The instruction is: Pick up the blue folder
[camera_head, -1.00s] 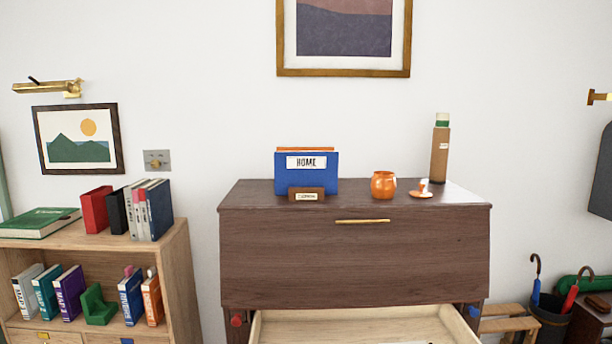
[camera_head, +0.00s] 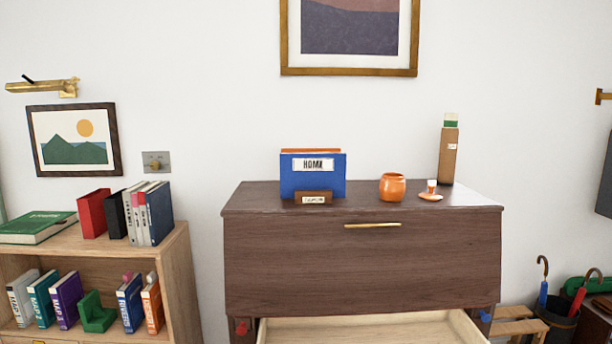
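The blue folder (camera_head: 313,176) stands upright on top of the dark wooden desk (camera_head: 360,252), toward its left side. It carries a white label that reads "HOME". An orange edge shows behind its top, and a small brown holder with a pale label (camera_head: 313,198) stands at its front foot. My gripper is not in view.
An orange pot (camera_head: 392,187), a small orange dish with a white item (camera_head: 431,191) and a tall brown tube (camera_head: 448,153) stand right of the folder. An open drawer (camera_head: 375,329) juts from the desk front. A bookshelf (camera_head: 180,290) stands at left.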

